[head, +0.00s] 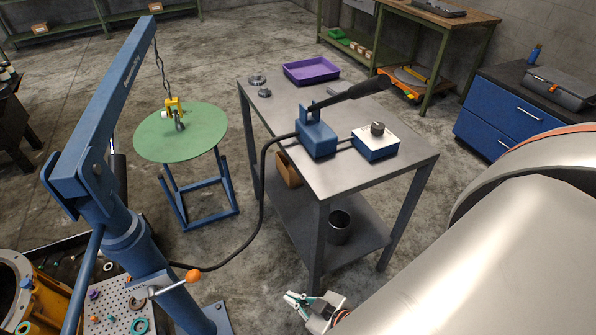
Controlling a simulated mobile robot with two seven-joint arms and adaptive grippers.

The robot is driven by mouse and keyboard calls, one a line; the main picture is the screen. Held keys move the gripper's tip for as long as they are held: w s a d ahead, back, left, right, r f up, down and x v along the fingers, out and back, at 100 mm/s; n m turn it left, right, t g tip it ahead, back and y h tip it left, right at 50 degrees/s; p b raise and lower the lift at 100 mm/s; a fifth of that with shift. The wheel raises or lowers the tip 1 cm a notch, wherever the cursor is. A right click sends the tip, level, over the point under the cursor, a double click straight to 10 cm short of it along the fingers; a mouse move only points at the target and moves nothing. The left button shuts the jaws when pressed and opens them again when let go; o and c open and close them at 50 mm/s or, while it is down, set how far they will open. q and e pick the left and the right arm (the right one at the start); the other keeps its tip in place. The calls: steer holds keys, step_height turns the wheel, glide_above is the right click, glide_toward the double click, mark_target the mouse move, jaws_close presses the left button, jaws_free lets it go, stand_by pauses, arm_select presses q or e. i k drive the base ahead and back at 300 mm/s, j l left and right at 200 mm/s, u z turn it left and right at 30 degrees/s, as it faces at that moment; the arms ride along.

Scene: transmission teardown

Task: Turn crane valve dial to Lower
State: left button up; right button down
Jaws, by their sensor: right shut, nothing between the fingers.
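The valve dial (377,129) is a small dark knob on the pale top plate of a blue box. The valve box (376,150) stands near the right side of the grey metal table (405,170). The dial's setting and any labels are too small to read. A hose links the box to the blue pump (317,140) with its long black handle. The blue crane (105,120) stands at the left, its hook (178,115) over a round green stand. My right gripper (292,299) is shut and empty, low in front of the table, well apart from the dial. My left gripper is out of view.
A purple tray (311,72) and small metal parts (258,82) lie on the table's far half. The green round stand (180,135) is left of the table. A black hose (262,195) hangs between pump and crane. My right arm covers the lower right.

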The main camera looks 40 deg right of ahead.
mark_target(377, 129)
steer(key=l+z, duration=0.1)
steer(key=z, duration=1.55)
